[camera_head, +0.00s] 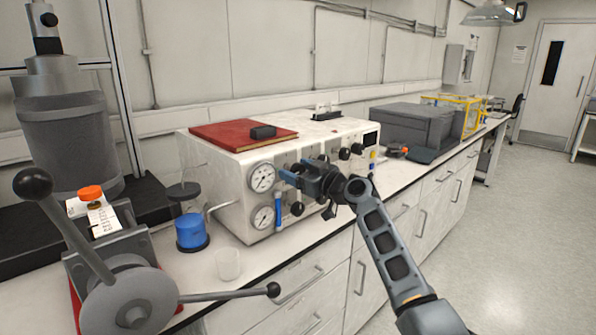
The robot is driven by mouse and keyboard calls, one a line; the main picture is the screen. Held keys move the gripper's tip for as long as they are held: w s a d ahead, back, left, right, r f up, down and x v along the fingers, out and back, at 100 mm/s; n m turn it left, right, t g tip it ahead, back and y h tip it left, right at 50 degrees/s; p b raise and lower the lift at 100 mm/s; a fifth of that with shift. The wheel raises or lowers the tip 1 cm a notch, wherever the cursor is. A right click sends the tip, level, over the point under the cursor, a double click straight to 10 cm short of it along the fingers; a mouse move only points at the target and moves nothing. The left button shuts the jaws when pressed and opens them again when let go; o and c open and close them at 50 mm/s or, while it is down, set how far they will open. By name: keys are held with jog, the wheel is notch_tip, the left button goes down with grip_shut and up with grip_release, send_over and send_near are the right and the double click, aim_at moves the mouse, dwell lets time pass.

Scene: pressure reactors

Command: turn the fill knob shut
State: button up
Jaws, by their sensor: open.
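A white control box (217,185) stands on the bench, with two round gauges on its front, an upper one (262,177) and a lower one (263,217). Several black knobs sit on its front panel, among them a lower knob (297,208), an upper right knob (344,153) and one at the far right (357,148). I cannot read which is the fill knob. A blue upright handle (278,208) is beside the lower gauge. My gripper (291,173) is open in front of the panel, just right of the upper gauge. It hides part of the panel; contact with a knob cannot be told.
A red folder (235,133) lies on the box. A reactor with a long-handled lever (130,300) stands at the left front. A grey case (412,125) is to the right.

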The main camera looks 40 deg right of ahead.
jog(key=c, duration=1)
jog(key=shift+c, duration=0.2)
jog(key=shift+m, duration=0.3)
jog(key=m+b, duration=0.1)
jog(key=m, duration=0.2)
jog(key=shift+m+b, duration=0.3)
jog(key=shift+b, duration=0.1)
jog(key=m, duration=0.4)
jog(key=m+p, duration=0.1)
jog(key=m, duration=0.4)
jog(key=shift+r, duration=0.15)
jog(key=m+p, duration=0.1)
jog(key=m, duration=0.3)
jog(key=shift+d+m+p, duration=0.15)
jog(key=shift+m+p, duration=0.15)
jog(key=shift+p, duration=0.05)
